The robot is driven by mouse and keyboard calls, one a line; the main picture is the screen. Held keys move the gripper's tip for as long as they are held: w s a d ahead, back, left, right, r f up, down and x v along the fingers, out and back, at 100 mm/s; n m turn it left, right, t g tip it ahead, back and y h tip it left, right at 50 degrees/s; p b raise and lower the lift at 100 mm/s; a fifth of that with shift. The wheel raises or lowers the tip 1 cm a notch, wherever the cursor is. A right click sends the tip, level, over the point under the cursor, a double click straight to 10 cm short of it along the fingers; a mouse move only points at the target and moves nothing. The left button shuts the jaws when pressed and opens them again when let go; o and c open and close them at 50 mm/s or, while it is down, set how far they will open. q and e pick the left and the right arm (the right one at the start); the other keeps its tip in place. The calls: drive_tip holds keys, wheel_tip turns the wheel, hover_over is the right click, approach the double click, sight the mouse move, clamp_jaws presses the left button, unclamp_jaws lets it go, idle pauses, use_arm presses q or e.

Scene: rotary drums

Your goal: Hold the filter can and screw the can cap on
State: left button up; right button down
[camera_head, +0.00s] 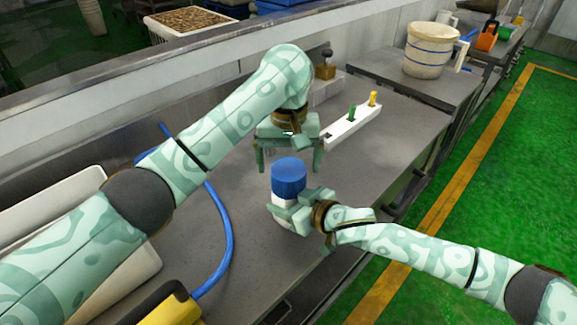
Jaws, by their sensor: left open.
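The blue can cap (289,182) sits upright on top of the white filter can (284,200) near the front edge of the metal bench. Whether its thread is engaged cannot be seen. My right gripper (290,212) is closed around the can's body from the right and hides much of it. My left gripper (289,163) is open, pointing down, just above and around the top of the cap. Its two fingers hang on either side with gaps to the cap, so it holds nothing.
A white block with green and yellow pegs (354,120) lies behind to the right. A blue hose (222,235) curves across the bench at left, near a white bin (130,265) and a yellow object (172,312). A beige bucket (430,52) stands at the back right.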

sight(289, 203)
use_arm(q)
drive_tip(key=shift+c, duration=0.4)
wheel_tip(289, 203, up, 3)
drive_tip(key=shift+w+f, duration=0.1)
drive_tip(key=shift+f, duration=0.1)
drive_tip(key=shift+r, duration=0.45)
drive_tip(key=shift+f, duration=0.1)
drive_tip(key=shift+f, duration=3.95)
